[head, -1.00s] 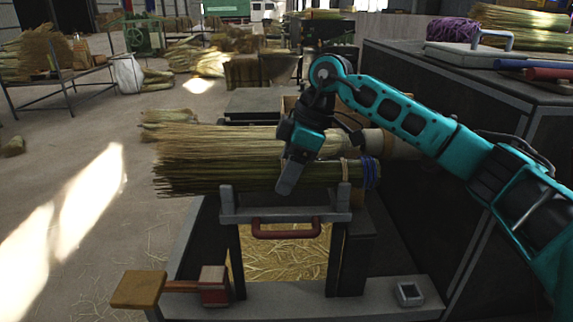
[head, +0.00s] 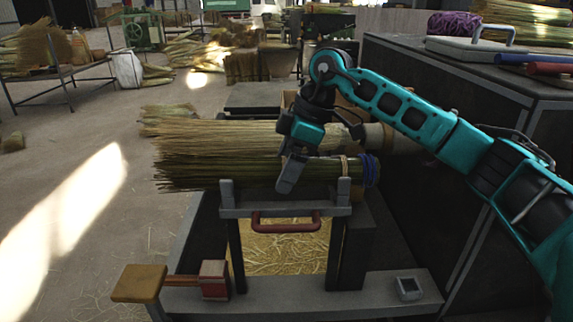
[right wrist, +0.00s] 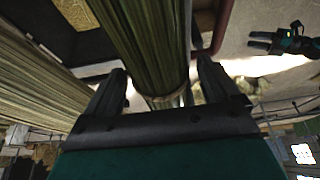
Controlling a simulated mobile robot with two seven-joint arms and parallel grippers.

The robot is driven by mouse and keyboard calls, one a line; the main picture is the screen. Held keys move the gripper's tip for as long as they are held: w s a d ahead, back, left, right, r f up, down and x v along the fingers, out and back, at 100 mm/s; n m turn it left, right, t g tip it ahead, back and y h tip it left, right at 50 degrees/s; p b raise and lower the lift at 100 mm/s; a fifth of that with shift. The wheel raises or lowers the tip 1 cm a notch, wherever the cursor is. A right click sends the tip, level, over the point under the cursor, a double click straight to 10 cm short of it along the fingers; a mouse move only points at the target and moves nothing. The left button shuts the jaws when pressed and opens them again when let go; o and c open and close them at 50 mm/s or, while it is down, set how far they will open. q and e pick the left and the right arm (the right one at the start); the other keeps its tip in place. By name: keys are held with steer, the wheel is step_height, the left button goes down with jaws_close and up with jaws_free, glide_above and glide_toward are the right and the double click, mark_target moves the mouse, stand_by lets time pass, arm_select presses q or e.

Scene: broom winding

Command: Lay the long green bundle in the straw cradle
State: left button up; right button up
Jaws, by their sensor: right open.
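The long green bundle (head: 215,172) lies level across the top of the grey cradle (head: 285,212), behind its two upright prongs, with a blue band at its right end. Whether its whole underside rests on the cradle is hidden. My right gripper (head: 288,182) reaches down over the bundle's right half. In the right wrist view the green bundle (right wrist: 150,40) passes between the fingers of my open right gripper (right wrist: 168,95), with a gap on the right side. A dark gripper, seemingly my left one (right wrist: 278,40), shows small at the upper right there.
A paler straw bundle (head: 215,135) lies just behind the green one. A red handle (head: 285,222) is on the cradle's front. A mallet-like block (head: 140,283) sits at the base's front left. A dark cabinet (head: 450,100) stands close on the right.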

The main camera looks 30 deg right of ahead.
arm_select(q)
steer(key=shift+s+a+r+p, duration=0.15)
steer(key=shift+a+r+p, duration=0.2)
steer(key=shift+p, duration=0.5)
arm_select(e)
steer(key=v, duration=1.3)
arm_select(q)
steer(key=shift+s+f, duration=0.1)
